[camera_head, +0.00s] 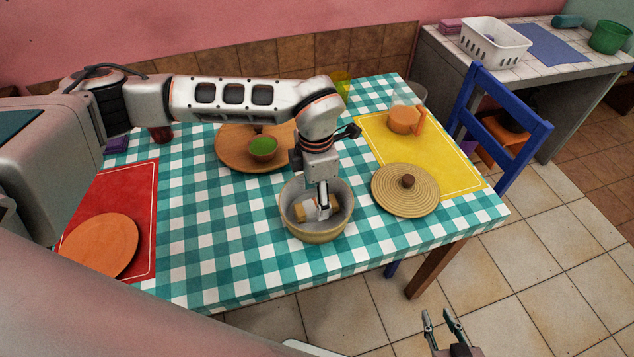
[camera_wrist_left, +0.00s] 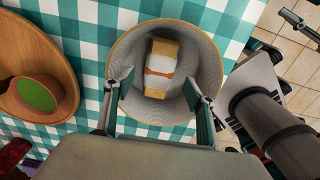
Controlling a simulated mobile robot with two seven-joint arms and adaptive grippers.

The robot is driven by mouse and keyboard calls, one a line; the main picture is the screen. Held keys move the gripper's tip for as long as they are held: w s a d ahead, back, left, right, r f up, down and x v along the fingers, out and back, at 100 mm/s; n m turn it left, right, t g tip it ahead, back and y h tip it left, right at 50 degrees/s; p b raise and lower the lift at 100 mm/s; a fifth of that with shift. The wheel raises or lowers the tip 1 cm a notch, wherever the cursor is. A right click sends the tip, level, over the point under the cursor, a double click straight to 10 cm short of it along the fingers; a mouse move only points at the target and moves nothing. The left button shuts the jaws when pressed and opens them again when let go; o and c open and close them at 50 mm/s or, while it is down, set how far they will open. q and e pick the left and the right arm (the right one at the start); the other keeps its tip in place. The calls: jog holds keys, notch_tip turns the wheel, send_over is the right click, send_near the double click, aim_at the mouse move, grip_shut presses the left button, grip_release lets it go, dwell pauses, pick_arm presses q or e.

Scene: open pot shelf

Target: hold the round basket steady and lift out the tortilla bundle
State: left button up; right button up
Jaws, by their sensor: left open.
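The round basket (camera_head: 316,233) stands uncovered near the front edge of the table. The tortilla bundle (camera_head: 302,213), tan with a white wrap and an orange band, lies inside it; it shows clearly in the left wrist view (camera_wrist_left: 161,66). My left gripper (camera_head: 323,210) points down into the basket, partly hiding the bundle. In the left wrist view its open fingers (camera_wrist_left: 158,90) are spread wide, near the basket's rim, with the bundle between and beyond them. I cannot tell whether they touch the basket. My right gripper (camera_head: 442,322) is open and empty, beyond the table's front edge.
A woven lid (camera_head: 420,202) with a brown knob lies right of the basket, partly on a yellow mat (camera_head: 455,175). A wooden board (camera_head: 235,160) with a green-filled bowl (camera_head: 263,148) is behind. A blue chair (camera_head: 515,125) stands at the right.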

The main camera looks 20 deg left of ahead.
pick_arm(q)
jog(key=shift+w+f, duration=0.1)
jog(key=shift+f, duration=2.05)
